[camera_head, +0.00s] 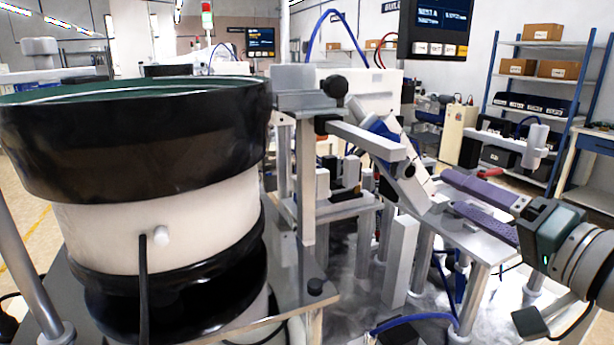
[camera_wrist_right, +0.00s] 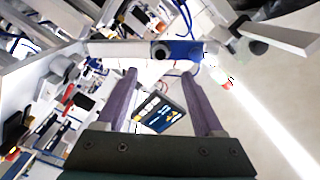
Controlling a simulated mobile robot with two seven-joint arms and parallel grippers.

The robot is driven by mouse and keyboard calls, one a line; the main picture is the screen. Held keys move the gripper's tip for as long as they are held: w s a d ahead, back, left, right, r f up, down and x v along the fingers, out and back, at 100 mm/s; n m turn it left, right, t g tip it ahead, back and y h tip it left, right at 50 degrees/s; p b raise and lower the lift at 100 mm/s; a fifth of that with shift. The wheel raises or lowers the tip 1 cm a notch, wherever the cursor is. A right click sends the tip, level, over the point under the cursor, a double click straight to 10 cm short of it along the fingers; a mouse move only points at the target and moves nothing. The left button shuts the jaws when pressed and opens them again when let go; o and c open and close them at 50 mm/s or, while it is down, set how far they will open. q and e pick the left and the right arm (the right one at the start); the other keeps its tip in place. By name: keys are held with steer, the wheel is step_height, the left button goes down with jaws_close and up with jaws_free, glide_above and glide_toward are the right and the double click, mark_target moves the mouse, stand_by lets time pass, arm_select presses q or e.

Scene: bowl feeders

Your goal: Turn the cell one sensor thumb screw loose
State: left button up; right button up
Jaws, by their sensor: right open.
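My right gripper (camera_head: 449,191) reaches in from the right in the head view, its two purple fingers apart and empty. Their tips point at a tilted pale block (camera_head: 412,186) with dark spots, beside a blue part (camera_head: 386,131). In the right wrist view, the open fingers (camera_wrist_right: 159,74) point toward a blue and white part (camera_wrist_right: 185,50) with a round dark knob (camera_wrist_right: 160,50) between and beyond the tips. This may be the sensor thumb screw; I cannot tell for sure. No contact is visible. My left gripper is not in view.
A large black-rimmed bowl feeder (camera_head: 150,140) fills the left. A bracket with a black knob (camera_head: 335,86) and a grey arm (camera_head: 365,139) stand between it and my gripper. A metal plate (camera_head: 475,238) on posts lies below the fingers. A dark display (camera_head: 436,28) hangs above.

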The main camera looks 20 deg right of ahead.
mark_target(410, 171)
steer(key=w, duration=0.6)
steer(key=w+b, duration=0.1)
steer(key=w, duration=0.2)
steer(key=shift+a, duration=0.35)
steer(key=shift+c, duration=0.2)
jaws_close()
